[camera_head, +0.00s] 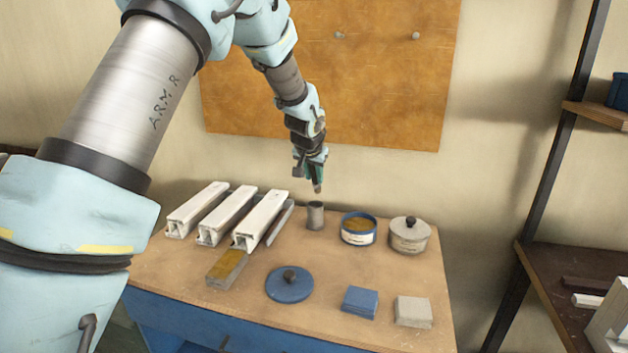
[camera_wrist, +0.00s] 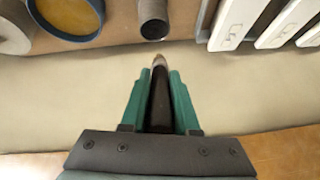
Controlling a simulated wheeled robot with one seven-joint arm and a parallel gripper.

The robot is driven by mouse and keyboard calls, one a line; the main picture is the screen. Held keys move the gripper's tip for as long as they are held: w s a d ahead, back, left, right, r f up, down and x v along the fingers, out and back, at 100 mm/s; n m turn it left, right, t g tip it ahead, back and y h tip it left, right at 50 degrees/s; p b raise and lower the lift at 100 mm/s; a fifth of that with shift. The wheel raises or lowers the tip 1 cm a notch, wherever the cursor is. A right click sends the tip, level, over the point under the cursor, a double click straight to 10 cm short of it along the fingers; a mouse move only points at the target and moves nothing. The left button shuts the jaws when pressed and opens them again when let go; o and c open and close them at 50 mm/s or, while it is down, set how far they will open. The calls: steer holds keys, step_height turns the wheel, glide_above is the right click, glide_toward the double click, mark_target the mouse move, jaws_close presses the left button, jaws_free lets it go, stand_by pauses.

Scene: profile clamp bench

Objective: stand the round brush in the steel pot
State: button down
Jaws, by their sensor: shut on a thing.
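The steel pot (camera_head: 315,216) is a small grey open cylinder standing upright at the back of the bench. It also shows in the wrist view (camera_wrist: 153,20), at the top middle, beyond the fingertips. My gripper (camera_head: 311,172) is above the pot in the head view, pointing down. Its green fingers (camera_wrist: 159,95) are shut on a dark round brush (camera_wrist: 160,100) with a paler tip. The brush points down, and its tip (camera_head: 317,188) is apart from the pot and above its rim. The brush's upper end is hidden by my gripper.
White profiles (camera_head: 258,220) lie left of the pot. A blue round tin (camera_head: 359,230) and a lidded grey pot (camera_head: 410,236) stand right. A blue lid (camera_head: 289,284), blue pads (camera_head: 360,302), a grey block (camera_head: 413,311) and a yellow-topped block (camera_head: 227,268) lie in front.

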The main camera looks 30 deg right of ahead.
steer(key=shift+f, duration=1)
steer(key=shift+f+b, duration=0.4)
steer(key=shift+f, duration=0.1)
steer(key=shift+f, duration=0.15)
steer(key=c, duration=0.7)
jaws_free()
steer(key=shift+o, duration=0.2)
